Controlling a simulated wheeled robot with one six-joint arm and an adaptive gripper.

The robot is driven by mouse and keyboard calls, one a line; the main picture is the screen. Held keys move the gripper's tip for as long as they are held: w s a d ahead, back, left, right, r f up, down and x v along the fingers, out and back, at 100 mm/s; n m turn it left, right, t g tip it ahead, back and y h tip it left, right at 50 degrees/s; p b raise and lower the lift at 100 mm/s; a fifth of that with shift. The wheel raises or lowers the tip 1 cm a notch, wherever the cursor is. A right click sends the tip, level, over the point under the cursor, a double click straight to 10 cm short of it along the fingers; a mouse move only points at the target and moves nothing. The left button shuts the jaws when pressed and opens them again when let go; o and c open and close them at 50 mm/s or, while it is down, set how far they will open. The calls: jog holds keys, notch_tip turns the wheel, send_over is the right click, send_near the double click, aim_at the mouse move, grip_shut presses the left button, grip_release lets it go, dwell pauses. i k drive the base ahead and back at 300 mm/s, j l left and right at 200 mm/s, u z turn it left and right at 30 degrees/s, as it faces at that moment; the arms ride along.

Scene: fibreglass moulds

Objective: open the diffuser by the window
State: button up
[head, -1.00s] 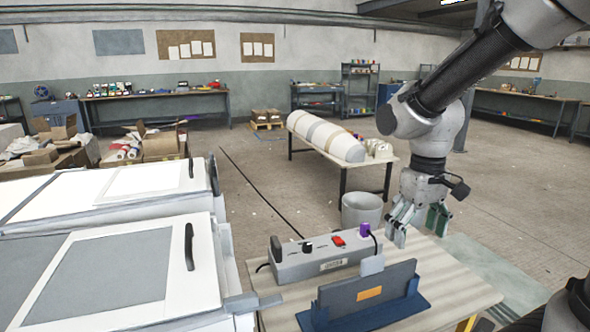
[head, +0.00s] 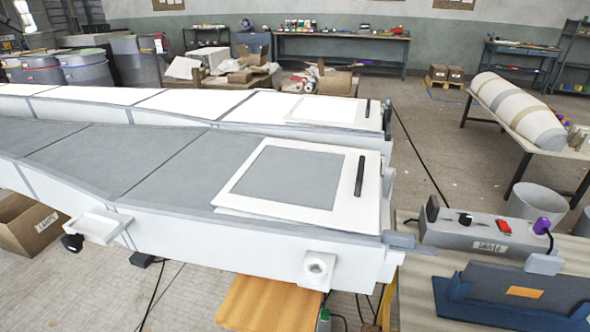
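Two long white-and-grey moulded bodies lie side by side. The nearer body (head: 170,231) carries a white-framed hatch panel (head: 232,202) with a grey centre and a dark upright handle (head: 360,176). The farther body (head: 180,101) has a similar pale panel (head: 300,112) with a dark handle (head: 368,108). Both panels appear to lie flat. No window shows, and I cannot tell which thing is the diffuser. My gripper is out of view.
A side table (head: 412,290) at the lower right holds a grey control box (head: 460,235) with a red switch and a purple plug, and a dark blue stand (head: 480,305). A cardboard box (head: 28,228) and cables lie on the floor. Barrels (head: 85,68) stand at the back left.

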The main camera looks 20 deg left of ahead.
aim_at(316, 184)
jog(key=u, duration=1.2)
